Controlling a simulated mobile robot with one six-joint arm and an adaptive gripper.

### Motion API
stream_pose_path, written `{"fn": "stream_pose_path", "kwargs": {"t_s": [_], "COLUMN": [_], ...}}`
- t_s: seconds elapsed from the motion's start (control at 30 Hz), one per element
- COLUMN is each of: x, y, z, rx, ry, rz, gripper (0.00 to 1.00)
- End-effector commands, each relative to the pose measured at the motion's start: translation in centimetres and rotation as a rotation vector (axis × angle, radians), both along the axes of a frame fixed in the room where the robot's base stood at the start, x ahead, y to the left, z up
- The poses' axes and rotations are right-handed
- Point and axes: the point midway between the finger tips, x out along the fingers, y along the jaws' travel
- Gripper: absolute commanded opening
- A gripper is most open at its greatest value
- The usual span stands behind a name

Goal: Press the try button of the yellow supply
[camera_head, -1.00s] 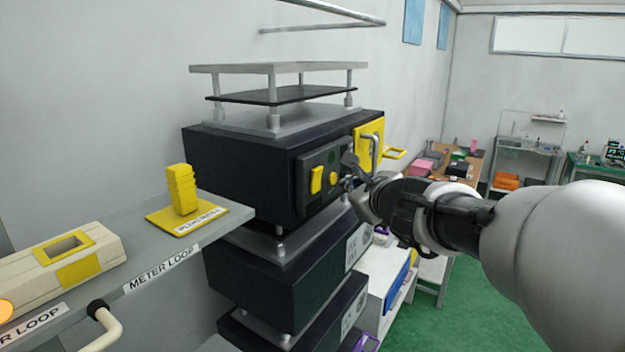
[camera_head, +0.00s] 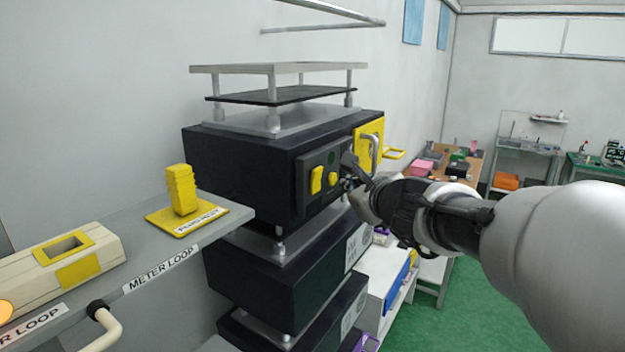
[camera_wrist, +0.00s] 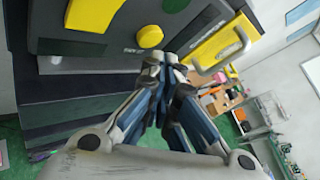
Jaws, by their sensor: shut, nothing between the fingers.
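The supply is a black box (camera_head: 240,160) with a dark panel on its front, seen in the head view. The panel carries a yellow rocker (camera_head: 316,180), a round yellow button (camera_head: 333,179) and a dark green round spot (camera_head: 331,157). In the wrist view the round yellow button (camera_wrist: 150,37) lies just beyond and left of my fingertips. The yellow plate with a handle (camera_wrist: 222,40) is to its right. My gripper (camera_head: 350,171) is shut and empty, close in front of the panel's right edge. I cannot tell whether the fingertips touch the panel.
More black boxes (camera_head: 295,270) are stacked below. A grey shelf (camera_head: 120,262) at left holds a yellow block (camera_head: 182,188) on a plate and a cream meter (camera_head: 60,265). The handle (camera_head: 375,150) projects near my gripper. Benches stand behind at right; green floor is open.

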Motion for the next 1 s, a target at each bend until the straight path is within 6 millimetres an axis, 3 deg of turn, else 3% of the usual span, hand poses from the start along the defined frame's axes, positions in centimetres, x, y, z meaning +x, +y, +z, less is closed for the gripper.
{"fn": "stream_pose_path", "kwargs": {"t_s": [1.0], "x": [0.75], "y": [1.05], "z": [0.0], "rx": [0.0], "ry": [-0.001], "rz": [0.0], "gripper": [0.0]}}
